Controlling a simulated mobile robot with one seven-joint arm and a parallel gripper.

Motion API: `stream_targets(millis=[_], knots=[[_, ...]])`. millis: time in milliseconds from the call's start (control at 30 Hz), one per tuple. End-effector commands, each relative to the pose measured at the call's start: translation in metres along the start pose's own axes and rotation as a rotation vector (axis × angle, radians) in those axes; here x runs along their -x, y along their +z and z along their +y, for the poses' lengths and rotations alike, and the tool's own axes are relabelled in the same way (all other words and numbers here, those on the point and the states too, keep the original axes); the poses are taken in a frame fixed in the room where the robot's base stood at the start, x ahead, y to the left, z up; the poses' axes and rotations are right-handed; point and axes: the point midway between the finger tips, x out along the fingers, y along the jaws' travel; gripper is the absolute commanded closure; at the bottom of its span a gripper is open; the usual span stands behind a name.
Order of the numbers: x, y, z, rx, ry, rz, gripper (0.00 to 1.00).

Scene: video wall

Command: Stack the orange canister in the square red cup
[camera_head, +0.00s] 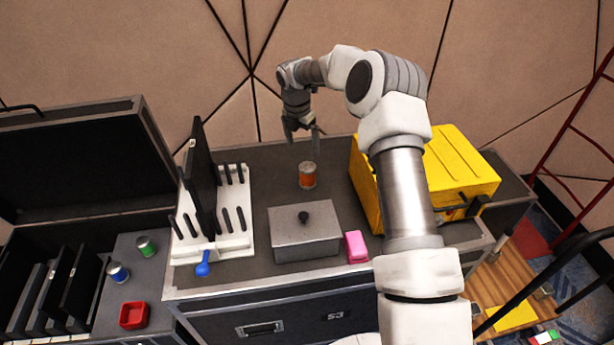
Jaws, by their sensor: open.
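The orange canister (307,175) stands upright on the dark case top, behind a grey lidded box. My gripper (303,140) is open and empty, pointing down above and slightly behind the canister, apart from it. The square red cup (133,315) sits on the lower dark surface at the front left. The cup's opening faces up and it looks empty.
The grey box (305,230), a pink block (356,247) and a yellow case (459,175) stand near the canister. A white rack (237,205) with a dark upright panel stands left. Green (146,246) and blue (118,272) cans stand behind the cup.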

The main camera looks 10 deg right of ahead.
Motion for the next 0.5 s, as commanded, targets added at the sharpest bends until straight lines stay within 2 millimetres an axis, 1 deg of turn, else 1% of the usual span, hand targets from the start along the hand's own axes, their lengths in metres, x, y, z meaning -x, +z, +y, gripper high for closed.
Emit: stream_targets(millis=[33, 100, 200, 300, 500], knots=[[-0.014, -0.001, -0.001, 0.000, -0.003, 0.002, 0.00], [-0.027, 0.000, -0.001, -0.001, -0.002, 0.001, 0.00], [-0.042, 0.000, -0.001, -0.002, -0.001, 0.000, 0.00], [-0.051, 0.001, 0.000, -0.002, -0.001, -0.002, 0.00], [-0.061, 0.001, -0.002, -0.002, -0.002, -0.001, 0.00]])
